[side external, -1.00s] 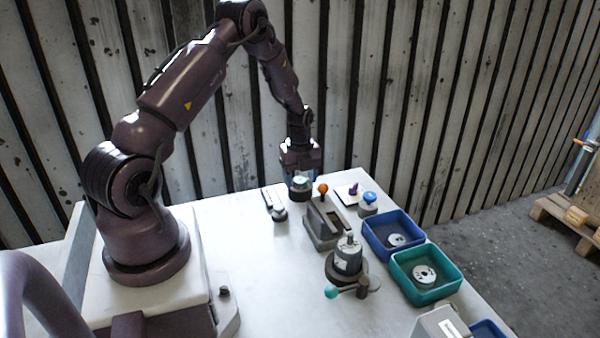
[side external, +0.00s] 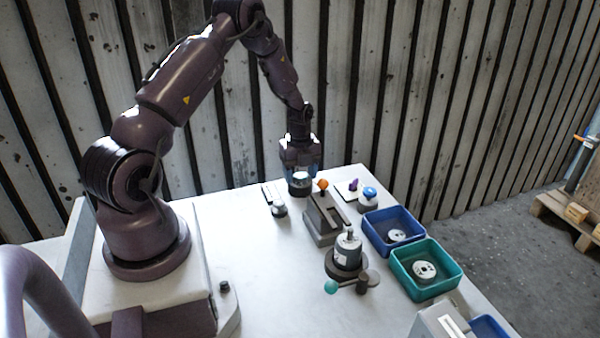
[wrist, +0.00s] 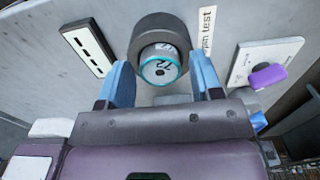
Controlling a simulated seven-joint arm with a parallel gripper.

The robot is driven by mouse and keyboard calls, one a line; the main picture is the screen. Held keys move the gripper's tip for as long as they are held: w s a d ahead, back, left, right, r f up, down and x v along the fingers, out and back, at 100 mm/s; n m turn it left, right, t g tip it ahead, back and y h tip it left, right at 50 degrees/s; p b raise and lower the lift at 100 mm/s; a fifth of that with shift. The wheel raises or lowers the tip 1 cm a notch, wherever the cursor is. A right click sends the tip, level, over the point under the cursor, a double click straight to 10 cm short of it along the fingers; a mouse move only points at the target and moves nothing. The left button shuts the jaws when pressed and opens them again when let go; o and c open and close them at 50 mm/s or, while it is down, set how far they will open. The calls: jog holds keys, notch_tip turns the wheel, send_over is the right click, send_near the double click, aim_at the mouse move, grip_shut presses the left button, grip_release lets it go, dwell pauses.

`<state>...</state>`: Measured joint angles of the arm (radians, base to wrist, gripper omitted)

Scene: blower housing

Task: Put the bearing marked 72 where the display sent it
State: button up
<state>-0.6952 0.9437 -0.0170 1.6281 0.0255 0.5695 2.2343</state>
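The bearing marked 72 (wrist: 160,66) is a round pale part with a teal ring and dark digits. It sits in a dark round holder (wrist: 160,27) beside a label ending in "test". My gripper (wrist: 165,85) has its blue fingers apart, one on either side of the bearing, with a gap showing at each side. In the side view my gripper (side external: 302,172) is directly over the holder (side external: 299,187) at the back of the table. I cannot tell a display reading in either view.
A grey slotted block (side external: 323,220) with an orange knob stands close in front. A blue bin (side external: 375,240) and a green bin (side external: 405,280) hold pale discs. A housing (side external: 348,250) with a teal-knobbed lever is nearer. A plate with a purple piece (wrist: 268,76) lies right.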

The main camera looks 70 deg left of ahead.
aim_at(300, 175)
jog(key=c, duration=0.8)
jog(key=shift+c, duration=0.6)
jog(key=shift+r, duration=3)
